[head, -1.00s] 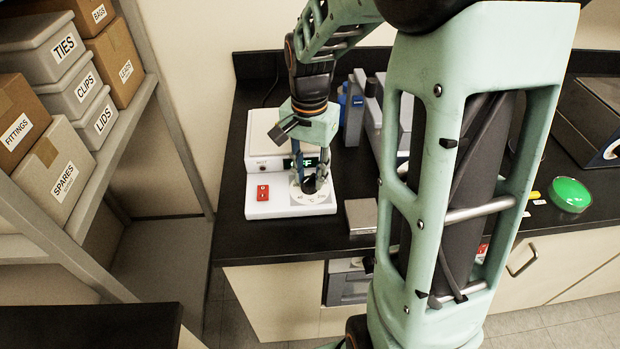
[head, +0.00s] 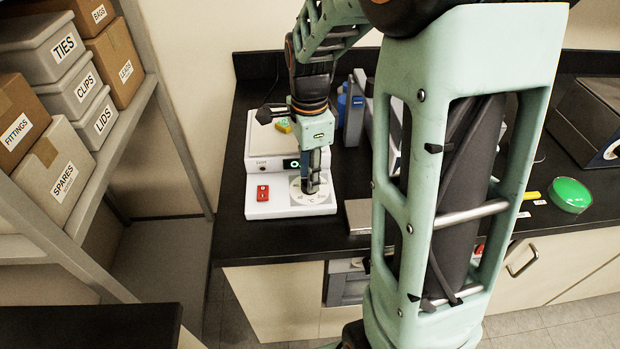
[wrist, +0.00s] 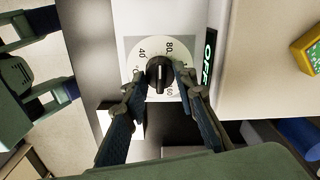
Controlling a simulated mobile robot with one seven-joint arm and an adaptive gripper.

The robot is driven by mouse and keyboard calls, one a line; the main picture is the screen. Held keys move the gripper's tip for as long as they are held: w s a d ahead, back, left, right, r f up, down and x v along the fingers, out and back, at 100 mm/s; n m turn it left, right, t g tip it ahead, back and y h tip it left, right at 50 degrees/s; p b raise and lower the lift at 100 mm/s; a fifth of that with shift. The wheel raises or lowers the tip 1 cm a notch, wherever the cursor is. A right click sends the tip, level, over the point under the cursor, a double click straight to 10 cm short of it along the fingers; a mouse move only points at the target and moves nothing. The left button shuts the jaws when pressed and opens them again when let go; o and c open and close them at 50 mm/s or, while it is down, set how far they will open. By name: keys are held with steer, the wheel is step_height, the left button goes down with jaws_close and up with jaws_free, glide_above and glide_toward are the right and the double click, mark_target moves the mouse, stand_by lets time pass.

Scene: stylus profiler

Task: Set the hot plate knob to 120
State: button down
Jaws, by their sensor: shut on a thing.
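The hot plate (head: 259,152) is a white unit on the black bench. Its black knob (wrist: 159,73) sits on a round white dial (wrist: 138,65) with printed numbers; 40 and 80 are readable in the wrist view. A pale line on the knob runs up and down in that view; I cannot tell which number it marks. My gripper (wrist: 161,75) is shut on the knob, one finger on each side; it also shows in the head view (head: 311,187), pointing down. The display (wrist: 208,52) reads OFF in green.
A red switch (head: 263,193) is left of the dial. A yellow-and-green item (head: 284,125) is on the hot plate's top. A flat grey block (head: 359,215) lies right of the hot plate. A green round dish (head: 569,194) is farther right. Shelves with boxes stand left.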

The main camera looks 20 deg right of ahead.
steer(key=m+p, duration=0.1)
steer(key=m, duration=0.3)
steer(key=shift+r+m, duration=0.1)
steer(key=shift+m, duration=0.3)
steer(key=m+p, duration=0.1)
steer(key=m, duration=0.2)
steer(key=shift+m, duration=0.7)
steer(key=shift+p, duration=0.3)
